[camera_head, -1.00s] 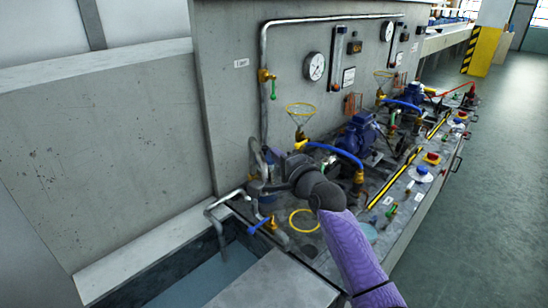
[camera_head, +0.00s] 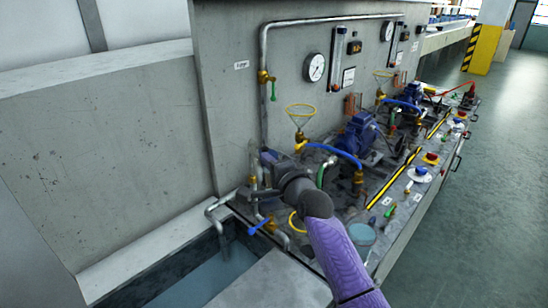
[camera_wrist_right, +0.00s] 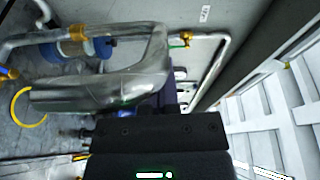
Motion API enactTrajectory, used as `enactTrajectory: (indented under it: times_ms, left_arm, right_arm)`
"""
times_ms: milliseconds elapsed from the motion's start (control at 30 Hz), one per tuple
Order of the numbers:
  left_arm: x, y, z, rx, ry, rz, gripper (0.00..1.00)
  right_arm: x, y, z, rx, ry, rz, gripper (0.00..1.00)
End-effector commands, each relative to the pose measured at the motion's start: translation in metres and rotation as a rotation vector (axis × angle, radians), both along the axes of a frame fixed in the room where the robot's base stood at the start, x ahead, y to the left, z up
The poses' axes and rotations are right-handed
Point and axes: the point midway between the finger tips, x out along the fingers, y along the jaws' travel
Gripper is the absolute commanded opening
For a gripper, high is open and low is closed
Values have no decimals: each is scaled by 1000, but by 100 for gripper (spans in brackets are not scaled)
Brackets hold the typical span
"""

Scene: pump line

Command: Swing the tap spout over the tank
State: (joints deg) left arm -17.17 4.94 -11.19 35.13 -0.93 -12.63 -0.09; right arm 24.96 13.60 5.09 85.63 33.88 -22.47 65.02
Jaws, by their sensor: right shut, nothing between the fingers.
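A bent grey spout pipe (camera_head: 214,212) stands at the near left end of the bench in the head view. Its outlet hangs down above the water of the sunken tank (camera_head: 126,281). A blue tap handle (camera_head: 258,227) sits just right of it. My right gripper (camera_head: 243,196) is at this end of the bench, close to the spout's right side; the head view does not show clearly whether they touch. It is shut and empty. In the right wrist view a thick, shiny bent metal pipe (camera_wrist_right: 105,85) lies close beyond my dark gripper body. My left gripper is not in view.
Behind stands a grey panel with a vertical pipe (camera_head: 264,120) and a gauge (camera_head: 315,67). A yellow hoop (camera_head: 301,109), blue pump (camera_head: 358,137) and blue hose (camera_head: 340,153) crowd the bench to the right. A pale slab (camera_head: 275,283) covers the tank's near part.

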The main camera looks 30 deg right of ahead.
Motion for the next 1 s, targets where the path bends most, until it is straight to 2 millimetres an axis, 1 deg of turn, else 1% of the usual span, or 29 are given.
enactTrajectory:
  times_ms: [400, 700, 1000]
  left_arm:
    - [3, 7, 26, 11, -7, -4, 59]
    - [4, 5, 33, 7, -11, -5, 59]
    - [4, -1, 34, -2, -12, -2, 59]
  right_arm:
    - [5, 28, 3, 1, 2, 2, 0]
    - [12, 45, 1, 1, 1, 1, 0]
    - [15, 51, 0, 0, 1, 3, 0]
